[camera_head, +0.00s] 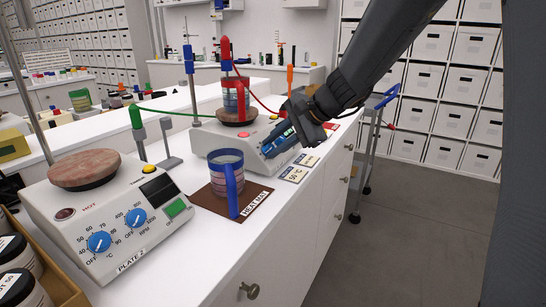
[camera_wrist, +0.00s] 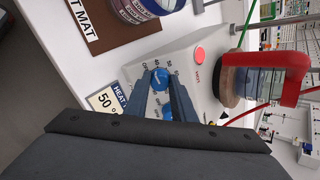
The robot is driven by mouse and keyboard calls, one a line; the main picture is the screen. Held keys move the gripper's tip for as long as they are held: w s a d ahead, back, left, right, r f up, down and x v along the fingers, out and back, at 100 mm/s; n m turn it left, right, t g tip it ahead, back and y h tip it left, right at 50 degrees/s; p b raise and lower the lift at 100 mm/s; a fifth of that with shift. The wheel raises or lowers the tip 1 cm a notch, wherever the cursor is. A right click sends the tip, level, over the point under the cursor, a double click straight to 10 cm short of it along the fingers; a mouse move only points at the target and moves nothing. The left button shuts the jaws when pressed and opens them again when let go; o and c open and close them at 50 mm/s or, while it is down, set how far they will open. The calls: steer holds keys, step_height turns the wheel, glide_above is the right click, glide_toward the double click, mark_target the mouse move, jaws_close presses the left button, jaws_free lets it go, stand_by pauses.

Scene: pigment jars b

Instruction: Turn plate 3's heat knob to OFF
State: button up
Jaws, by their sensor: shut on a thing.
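Plate 3 (camera_head: 208,137) is a white hotplate at the far end of the near bench, partly behind my gripper (camera_head: 272,146). In the wrist view its heat knob (camera_wrist: 160,75), blue with a white pointer, sits between the two tips of my gripper (camera_wrist: 161,84). My gripper is shut on this knob. A second blue knob (camera_wrist: 167,112) shows further down between the fingers. Scale numbers surround the heat knob, but they are too small and too covered to read its setting.
A red-handled jar (camera_head: 231,104) stands on plate 3's top. A blue-handled jar (camera_head: 227,163) stands on the brown heat mat (camera_head: 206,199). Plate 2 (camera_head: 70,220) is nearer on the left. A 50 °C card (camera_head: 294,174) lies in front of plate 3. Cables run above.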

steer(key=n+b, duration=0.3)
steer(key=b, duration=0.1)
steer(key=shift+w+d+n, duration=0.1)
steer(key=shift+w+n, duration=0.05)
steer(key=shift+n, duration=0.25)
steer(key=shift+n+b, duration=0.6)
steer(key=shift+b, duration=0.35)
steer(key=shift+r, duration=0.15)
steer(key=o, duration=1.1)
steer(key=shift+d, duration=0.1)
steer(key=shift+c, duration=0.2)
steer(key=v, duration=0.7)
steer(key=shift+s+r, duration=0.15)
steer(key=shift+s, duration=0.1)
steer(key=shift+d, duration=0.1)
